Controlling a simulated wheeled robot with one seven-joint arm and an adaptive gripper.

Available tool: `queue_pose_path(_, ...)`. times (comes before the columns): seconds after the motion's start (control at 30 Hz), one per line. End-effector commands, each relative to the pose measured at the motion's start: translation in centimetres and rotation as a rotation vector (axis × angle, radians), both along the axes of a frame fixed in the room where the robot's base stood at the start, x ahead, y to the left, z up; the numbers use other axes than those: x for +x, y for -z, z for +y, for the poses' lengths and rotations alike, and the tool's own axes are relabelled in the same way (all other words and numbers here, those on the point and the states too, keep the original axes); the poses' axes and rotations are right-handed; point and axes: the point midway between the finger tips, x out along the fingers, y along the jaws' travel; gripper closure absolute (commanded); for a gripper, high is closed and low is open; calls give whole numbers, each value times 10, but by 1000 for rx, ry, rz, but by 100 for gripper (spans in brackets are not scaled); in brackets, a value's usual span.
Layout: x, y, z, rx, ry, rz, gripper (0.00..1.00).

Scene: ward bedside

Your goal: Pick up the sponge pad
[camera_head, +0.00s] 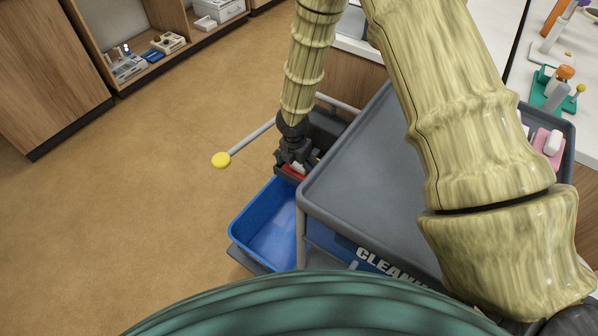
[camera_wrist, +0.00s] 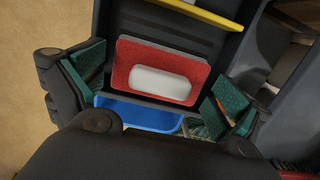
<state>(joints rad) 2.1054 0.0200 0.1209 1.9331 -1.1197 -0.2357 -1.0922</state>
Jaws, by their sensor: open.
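A red rectangular pad with a white rounded block on its face, which looks like the sponge pad (camera_wrist: 132,57), stands in a dark grey holder in the wrist view. A bit of its red shows below my gripper in the head view (camera_head: 293,172). My gripper (camera_head: 296,160) points down at the far left end of the cart. In the wrist view my gripper (camera_wrist: 158,90) is open, with one green-padded finger on each side of the pad. Both fingers look apart from it.
The grey cart top (camera_head: 365,160) is bare beside my arm. A blue tub (camera_head: 268,225) sits low at the cart's left. A rod with a yellow end (camera_head: 221,160) sticks out left. A pink item (camera_head: 545,160) lies at the right. Floor at left is clear.

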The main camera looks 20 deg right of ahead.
Motion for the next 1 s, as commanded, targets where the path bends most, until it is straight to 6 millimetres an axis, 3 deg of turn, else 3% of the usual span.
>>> queue_pose_path(0.17,0,0,0,0,0,0,2)
queue_pose_path(0.37,0,0,0,0,0,0,38)
queue_pose_path(0.43,0,0,0,0,0,0,44)
queue_pose_path(0.57,0,1,0,1,0,1,49)
queue_pose_path(0.97,-1,0,0,2,0,3,50)
queue_pose_path(1.0,-1,-2,0,2,0,3,55)
